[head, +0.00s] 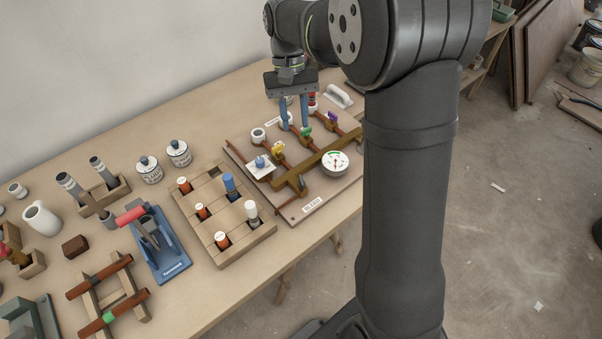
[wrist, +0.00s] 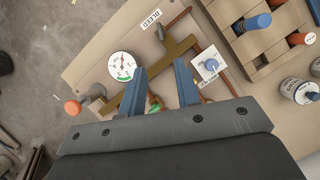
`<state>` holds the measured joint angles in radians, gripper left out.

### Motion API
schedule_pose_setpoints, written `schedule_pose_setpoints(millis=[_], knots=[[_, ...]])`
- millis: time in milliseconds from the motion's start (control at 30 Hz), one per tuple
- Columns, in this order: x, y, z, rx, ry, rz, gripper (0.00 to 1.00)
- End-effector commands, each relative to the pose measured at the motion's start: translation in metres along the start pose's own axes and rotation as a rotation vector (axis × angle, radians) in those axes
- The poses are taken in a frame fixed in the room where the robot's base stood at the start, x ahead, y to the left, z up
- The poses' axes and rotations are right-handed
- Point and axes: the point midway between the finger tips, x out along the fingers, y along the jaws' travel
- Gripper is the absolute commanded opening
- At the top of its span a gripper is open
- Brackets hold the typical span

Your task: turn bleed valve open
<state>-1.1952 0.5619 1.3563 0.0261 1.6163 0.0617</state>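The brown pipe manifold (head: 318,164) lies on a wooden board with a "BLEED" label (head: 313,206) at its front edge. The label also shows in the wrist view (wrist: 151,18). A small dark lever (head: 302,183) sits on the manifold near that label; in the wrist view it is a small dark piece (wrist: 161,33). How it is turned is too small to tell. My gripper (head: 295,125) is open and empty over the back of the board, its blue fingers (wrist: 160,68) apart. It is away from the lever.
A round gauge (head: 335,163), a blue knob on a white plate (head: 261,165), and yellow (head: 278,149), green (head: 305,132) and purple (head: 332,117) handles crowd the board. A wooden rack (head: 245,243) with colored cylinders stands left of it. The table's front edge is close.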

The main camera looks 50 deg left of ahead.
Motion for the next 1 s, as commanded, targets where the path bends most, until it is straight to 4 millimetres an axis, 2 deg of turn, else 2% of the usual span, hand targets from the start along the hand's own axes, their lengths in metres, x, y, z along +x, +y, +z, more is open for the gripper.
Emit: schedule_pose_setpoints(millis=[400,600,800,1000], knots=[[0.092,0.000,0.001,0.001,-0.003,0.001,0.30],[0.129,0.000,0.001,0.002,-0.002,0.001,0.30],[0.150,0.000,0.000,0.002,0.000,0.000,0.30],[0.154,0.000,0.000,0.002,0.001,0.000,0.30]])
